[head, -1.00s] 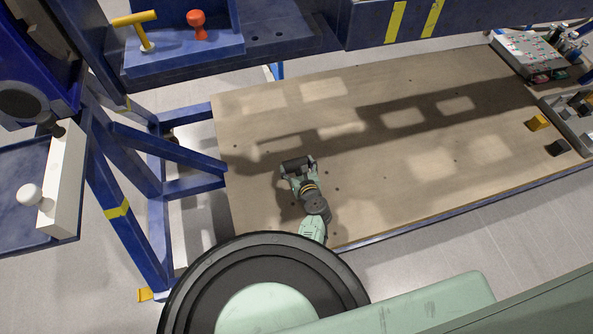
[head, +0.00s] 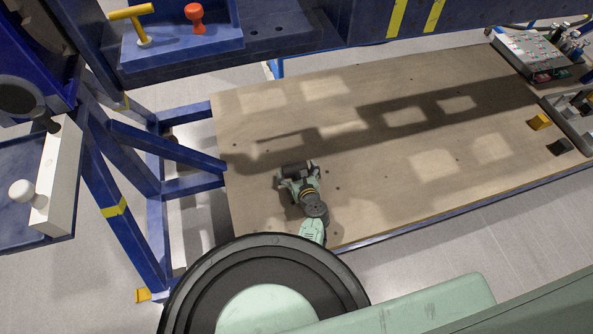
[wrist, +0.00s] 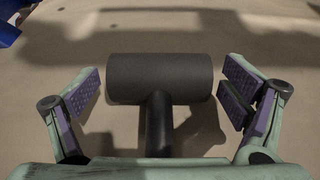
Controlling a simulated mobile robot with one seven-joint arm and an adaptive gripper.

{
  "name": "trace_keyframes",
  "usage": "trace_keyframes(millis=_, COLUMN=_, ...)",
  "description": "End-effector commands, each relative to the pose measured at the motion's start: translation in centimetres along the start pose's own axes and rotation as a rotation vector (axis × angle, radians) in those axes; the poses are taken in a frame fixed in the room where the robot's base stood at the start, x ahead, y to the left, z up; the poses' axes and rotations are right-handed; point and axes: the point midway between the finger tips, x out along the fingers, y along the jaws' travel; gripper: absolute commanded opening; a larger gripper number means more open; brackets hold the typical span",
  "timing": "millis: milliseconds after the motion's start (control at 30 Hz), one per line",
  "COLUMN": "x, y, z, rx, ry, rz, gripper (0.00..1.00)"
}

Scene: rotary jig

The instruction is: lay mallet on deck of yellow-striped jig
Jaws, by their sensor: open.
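The mallet (wrist: 160,80) has a dark cylindrical head and a dark handle running toward my palm in the wrist view. It also shows as a dark cylinder at my gripper's end in the head view (head: 293,169). My gripper (wrist: 170,92) is open; its purple-padded fingers stand either side of the mallet with gaps at both ends of the head. In the head view my gripper (head: 297,178) is over the tan board. The yellow-striped jig is a blue frame whose beam (head: 365,20) bears yellow stripes, at the top; much of it is cut off.
A blue plate (head: 185,50) carries a yellow T-handle (head: 143,38) and a red knob (head: 195,18). A white block (head: 57,175) with a white knob is at left. The tan board (head: 400,180) is mostly clear; boxes and an electronics panel (head: 535,55) stand at right.

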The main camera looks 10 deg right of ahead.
Motion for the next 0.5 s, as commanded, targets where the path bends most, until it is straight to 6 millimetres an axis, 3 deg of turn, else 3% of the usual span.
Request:
trace_keyframes(millis=367, x=-0.2, y=0.0, z=0.5, rx=0.0, ry=0.0, rz=0.0, gripper=0.95)
trace_keyframes(millis=500, x=-2.1, y=0.1, z=0.3, rx=0.002, ry=0.0, rz=-0.001, gripper=0.95)
